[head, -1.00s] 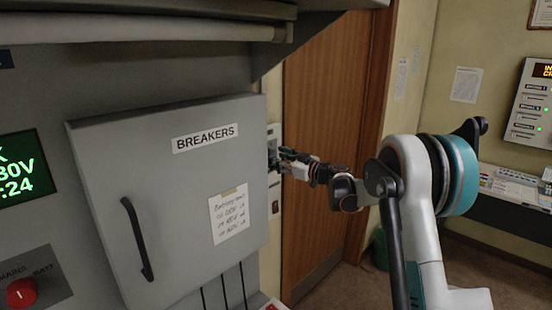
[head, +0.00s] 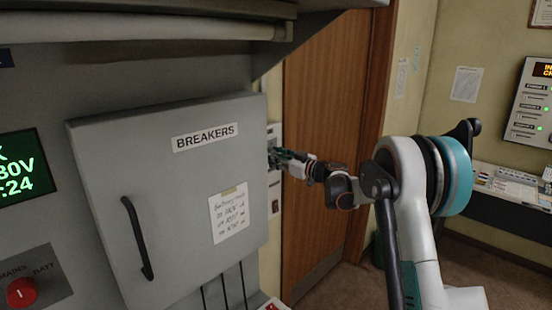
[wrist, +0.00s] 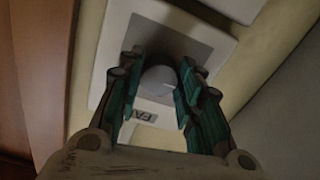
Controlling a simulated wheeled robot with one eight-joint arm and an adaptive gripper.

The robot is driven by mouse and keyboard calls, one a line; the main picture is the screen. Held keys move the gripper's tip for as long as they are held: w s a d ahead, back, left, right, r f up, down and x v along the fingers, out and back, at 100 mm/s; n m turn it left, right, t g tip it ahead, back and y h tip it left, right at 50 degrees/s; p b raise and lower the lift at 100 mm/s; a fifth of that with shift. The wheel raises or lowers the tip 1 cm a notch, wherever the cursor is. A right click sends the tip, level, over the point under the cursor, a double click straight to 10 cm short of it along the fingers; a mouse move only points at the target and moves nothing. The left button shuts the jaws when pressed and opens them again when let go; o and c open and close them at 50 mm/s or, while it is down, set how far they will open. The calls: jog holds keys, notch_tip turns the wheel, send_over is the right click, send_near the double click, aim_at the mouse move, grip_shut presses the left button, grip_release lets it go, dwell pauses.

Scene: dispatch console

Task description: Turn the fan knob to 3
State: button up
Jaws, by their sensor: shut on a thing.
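The fan knob (wrist: 160,80) is a grey round knob on a pale wall plate (wrist: 113,50), with a label partly reading "FA" below it in the wrist view. My gripper (wrist: 160,82) has its two teal-padded fingers on either side of the knob, shut on it. In the head view my gripper (head: 277,158) reaches the wall plate (head: 274,133) just past the breaker cabinet's right edge. The knob itself is hidden there. I cannot make out the knob's pointer or any numbers.
The grey breaker cabinet door (head: 165,215) stands close to the left of my gripper. A brown wooden door (head: 325,100) is to the right behind my arm. A small switch plate (head: 276,207) sits below the fan plate.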

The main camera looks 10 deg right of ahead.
jog(key=shift+s+a+r+n+t+h+b, duration=0.2)
jog(key=shift+n+b, duration=0.9)
jog(key=shift+n, duration=4.75)
jog(key=shift+w+d+n+t+h+b, duration=0.25)
jog(key=shift+n+b, duration=0.8)
jog(key=shift+n, duration=4.85)
jog(key=shift+s+a+r+n+t+h+b, duration=0.2)
jog(key=shift+n+b, duration=0.9)
jog(key=shift+n, duration=4.75)
jog(key=shift+f, duration=0.1)
jog(key=o, duration=1.1)
jog(key=shift+c, duration=0.2)
